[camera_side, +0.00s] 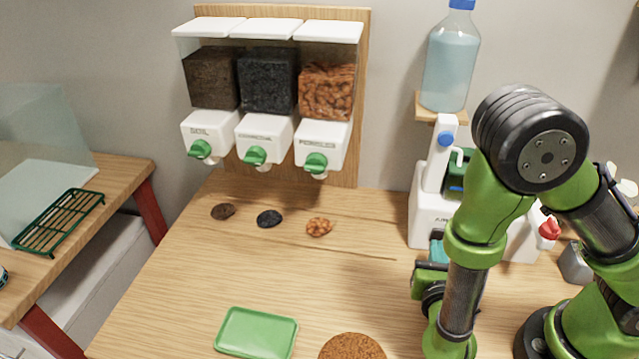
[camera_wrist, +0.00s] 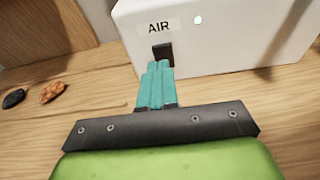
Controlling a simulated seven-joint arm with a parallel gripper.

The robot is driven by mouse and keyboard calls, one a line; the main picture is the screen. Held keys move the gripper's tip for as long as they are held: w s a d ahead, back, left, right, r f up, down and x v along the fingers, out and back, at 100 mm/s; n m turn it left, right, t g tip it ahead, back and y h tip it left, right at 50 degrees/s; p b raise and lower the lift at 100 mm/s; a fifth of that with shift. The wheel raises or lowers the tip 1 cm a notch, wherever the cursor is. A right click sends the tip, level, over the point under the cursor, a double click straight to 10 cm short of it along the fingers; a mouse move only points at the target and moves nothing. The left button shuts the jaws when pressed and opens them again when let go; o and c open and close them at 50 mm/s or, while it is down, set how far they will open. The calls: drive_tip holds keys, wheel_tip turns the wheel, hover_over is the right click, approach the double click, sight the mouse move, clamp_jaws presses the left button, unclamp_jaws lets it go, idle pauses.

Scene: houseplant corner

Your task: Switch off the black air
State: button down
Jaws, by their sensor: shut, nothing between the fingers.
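The black switch (camera_wrist: 163,50) sits on the front of a white box (camera_wrist: 230,40), under the label "AIR". A small pale round spot (camera_wrist: 198,20) shows to the right of the label. My gripper (camera_wrist: 158,66) is shut and empty, its teal fingers together. The fingertips are right at the lower part of the switch and hide some of it; I cannot tell whether they touch. In the side view my gripper (camera_side: 437,248) is in front of the white box (camera_side: 423,215), and my arm hides the switch there.
A water bottle (camera_side: 450,62) stands on a shelf above the box. A red knob (camera_side: 549,228) is at the box's right. Three dispensers with green taps (camera_side: 255,156) hang on the wall. Small piles (camera_side: 319,227), a green tray (camera_side: 257,333) and a brown round mat (camera_side: 352,347) lie on the table.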

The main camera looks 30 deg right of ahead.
drive_tip(key=shift+w+d+r, duration=0.15)
drive_tip(key=shift+w+d, duration=0.5)
drive_tip(key=shift+w+d+r, duration=0.1)
drive_tip(key=shift+w+d, duration=0.1)
drive_tip(key=r+v, duration=0.2)
drive_tip(key=v, duration=1.1)
drive_tip(key=shift+s+a+r, duration=0.1)
drive_tip(key=shift+r, duration=0.05)
